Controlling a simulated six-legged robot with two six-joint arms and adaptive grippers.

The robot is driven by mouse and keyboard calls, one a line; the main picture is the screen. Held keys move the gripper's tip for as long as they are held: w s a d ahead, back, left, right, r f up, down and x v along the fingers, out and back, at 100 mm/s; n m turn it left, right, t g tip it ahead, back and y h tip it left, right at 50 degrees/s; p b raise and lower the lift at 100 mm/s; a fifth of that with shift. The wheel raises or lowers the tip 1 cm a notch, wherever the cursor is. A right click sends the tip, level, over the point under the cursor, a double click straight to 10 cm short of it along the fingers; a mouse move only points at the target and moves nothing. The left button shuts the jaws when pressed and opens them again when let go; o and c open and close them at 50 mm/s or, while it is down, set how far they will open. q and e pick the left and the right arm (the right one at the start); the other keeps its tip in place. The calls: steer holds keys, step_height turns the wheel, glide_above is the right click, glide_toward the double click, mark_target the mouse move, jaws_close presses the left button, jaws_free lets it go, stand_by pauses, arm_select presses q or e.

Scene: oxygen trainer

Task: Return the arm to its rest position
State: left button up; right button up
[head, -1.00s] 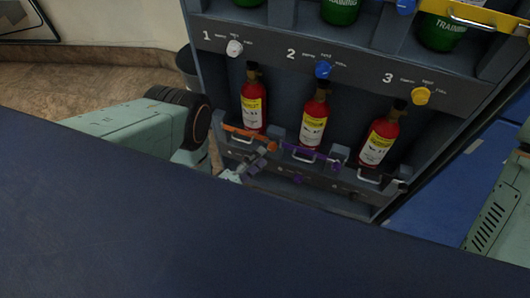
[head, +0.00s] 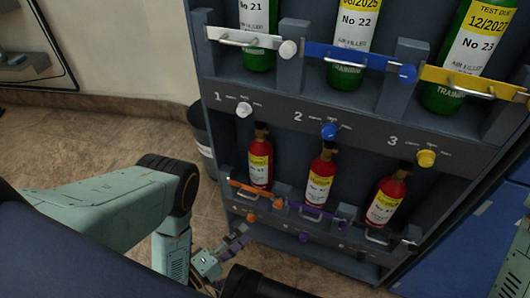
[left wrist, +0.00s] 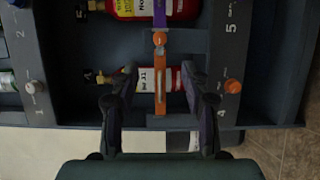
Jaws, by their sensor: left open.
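My left arm (head: 110,205) comes in from the left in the head view and bends down at a dark elbow joint. My left gripper (head: 240,235) is at the lower left of the rack (head: 330,135), below the orange bar (head: 256,189). In the left wrist view the left gripper (left wrist: 157,72) is open, with its two fingers apart and nothing held. The orange bar (left wrist: 160,100) and a red bottle (left wrist: 145,80) appear between the fingers; the gap in depth is hard to judge. My right gripper does not show.
The rack holds green bottles (head: 259,58) above and red bottles (head: 319,186) below, behind coloured bars. White, blue and yellow knobs stick out. A dark bin (head: 202,135) stands left of the rack. Brown floor (head: 100,145) is open at left.

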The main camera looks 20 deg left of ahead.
arm_select(q)
steer(key=s+a+r+m+g+y, duration=0.1)
steer(key=s+r+m+g+y, duration=0.1)
steer(key=s+m+g, duration=0.4)
steer(key=s+a+r+m+g+y, duration=0.1)
steer(key=s+m+g+y, duration=0.4)
steer(key=s+g, duration=0.5)
steer(key=s+r+m, duration=0.1)
steer(key=s, duration=0.2)
steer(key=shift+a+m+y, duration=0.3)
steer(key=shift+a+m, duration=0.05)
steer(key=shift+m, duration=0.05)
steer(key=shift+s, duration=0.1)
